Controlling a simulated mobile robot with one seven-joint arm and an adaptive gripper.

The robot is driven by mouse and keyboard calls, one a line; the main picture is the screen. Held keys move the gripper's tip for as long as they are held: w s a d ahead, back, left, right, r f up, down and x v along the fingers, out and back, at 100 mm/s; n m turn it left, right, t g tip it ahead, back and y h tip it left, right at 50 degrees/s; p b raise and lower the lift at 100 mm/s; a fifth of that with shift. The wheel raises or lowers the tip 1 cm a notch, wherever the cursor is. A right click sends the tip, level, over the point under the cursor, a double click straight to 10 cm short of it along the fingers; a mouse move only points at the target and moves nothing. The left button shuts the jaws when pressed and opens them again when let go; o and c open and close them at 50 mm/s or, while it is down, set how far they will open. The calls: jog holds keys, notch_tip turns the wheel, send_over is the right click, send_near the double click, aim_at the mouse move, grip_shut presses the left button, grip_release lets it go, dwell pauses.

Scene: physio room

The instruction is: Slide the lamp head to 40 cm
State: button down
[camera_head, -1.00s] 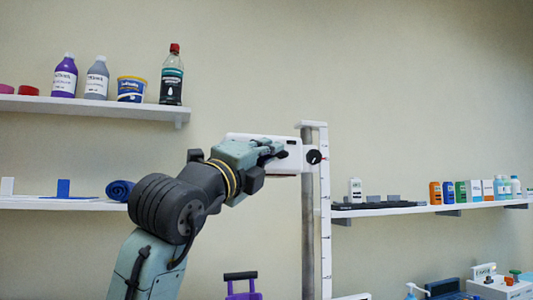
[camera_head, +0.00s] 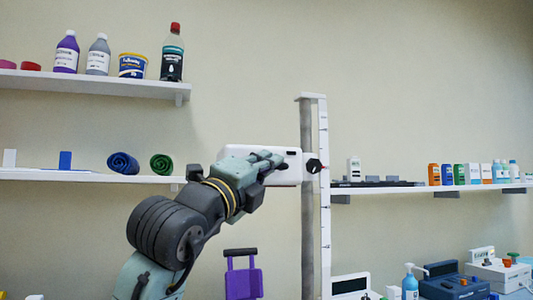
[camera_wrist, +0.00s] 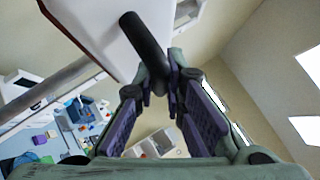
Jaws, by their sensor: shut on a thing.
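The white lamp head (camera_head: 292,168) sits on a grey upright pole (camera_head: 307,235), some way below the pole's top. A white scale strip (camera_head: 323,220) with tick marks stands beside the pole; its numbers are too small to read. A black knob (camera_head: 314,166) with a small red mark is at the lamp head's right end, by the scale. My gripper (camera_head: 272,163) is in front of the lamp head. In the wrist view, my gripper (camera_wrist: 165,88) is shut on the dark handle (camera_wrist: 145,45) that sticks out from the white lamp head (camera_wrist: 95,25).
Left shelves hold bottles (camera_head: 98,55), a tub (camera_head: 132,65) and rolled towels (camera_head: 123,163). A right shelf (camera_head: 440,189) carries small bottles and boxes. A purple trolley-like object (camera_head: 243,280) and bench equipment (camera_head: 455,282) stand lower down. The wall around the pole's top is clear.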

notch_tip(320, 180, down, 10)
jog(key=b, duration=0.5)
jog(key=shift+f, duration=0.2)
jog(key=c, duration=1.9)
grip_release()
jog(key=shift+a, duration=0.1)
jog(key=v, duration=1.2)
